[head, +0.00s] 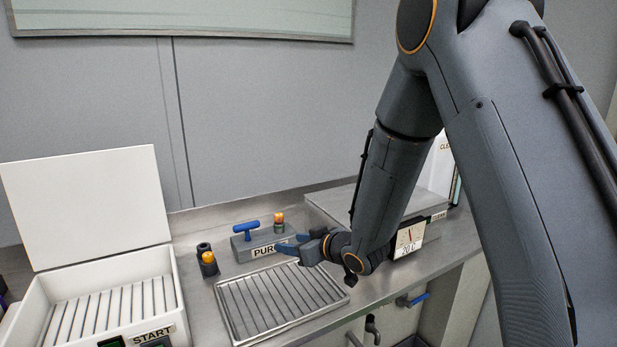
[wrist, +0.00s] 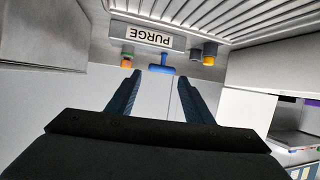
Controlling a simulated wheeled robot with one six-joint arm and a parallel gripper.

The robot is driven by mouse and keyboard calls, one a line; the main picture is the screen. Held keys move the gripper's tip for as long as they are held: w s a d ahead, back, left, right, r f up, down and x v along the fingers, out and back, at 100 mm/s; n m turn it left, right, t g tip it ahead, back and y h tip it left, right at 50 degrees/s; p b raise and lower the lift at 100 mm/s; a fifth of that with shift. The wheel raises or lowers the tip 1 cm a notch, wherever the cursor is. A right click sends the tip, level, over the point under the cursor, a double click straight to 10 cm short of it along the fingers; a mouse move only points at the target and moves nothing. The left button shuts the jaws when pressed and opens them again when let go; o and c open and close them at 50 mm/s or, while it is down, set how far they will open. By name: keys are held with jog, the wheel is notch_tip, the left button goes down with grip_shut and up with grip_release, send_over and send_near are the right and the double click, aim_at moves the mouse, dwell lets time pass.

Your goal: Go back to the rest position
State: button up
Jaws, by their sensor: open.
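My gripper (head: 287,244) is in front of the grey box labelled PURGE (head: 262,250), low over the counter's back part. It also shows in the wrist view (wrist: 160,82), with its two dark blue fingers spread and nothing between them. The PURGE box appears upside down in the wrist view (wrist: 148,36). The blue T-shaped handle (head: 246,228) stands on the box and also shows beyond the fingertips in the wrist view (wrist: 161,68). In the head view the fingers overlap the box's right end. Whether they touch it cannot be told.
A slatted metal tray (head: 226,299) lies in front of the box. A white open-lidded box labelled START (head: 172,290) stands at left. A small black holder with a yellow part (head: 209,263) stands between. A gauge display (head: 409,238) is right of my gripper, and the back wall (head: 250,120) rises behind.

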jog(key=s+d+f+m+g+h, duration=0.15)
jog(key=s+d+h, duration=0.3)
jog(key=d, duration=0.45)
jog(key=s+d+m+g+h, duration=0.25)
jog(key=s+d, duration=0.25)
jog(key=d, duration=0.4)
jog(key=s+d+m+g+h, duration=0.1)
jog(key=s+d+m+g, duration=0.1)
jog(key=s, duration=0.7)
jog(key=s+d+m+g, duration=0.2)
jog(key=s+d+g, duration=0.1)
jog(key=s, duration=0.7)
jog(key=shift+d+h, duration=0.2)
jog(key=shift+h, duration=0.2)
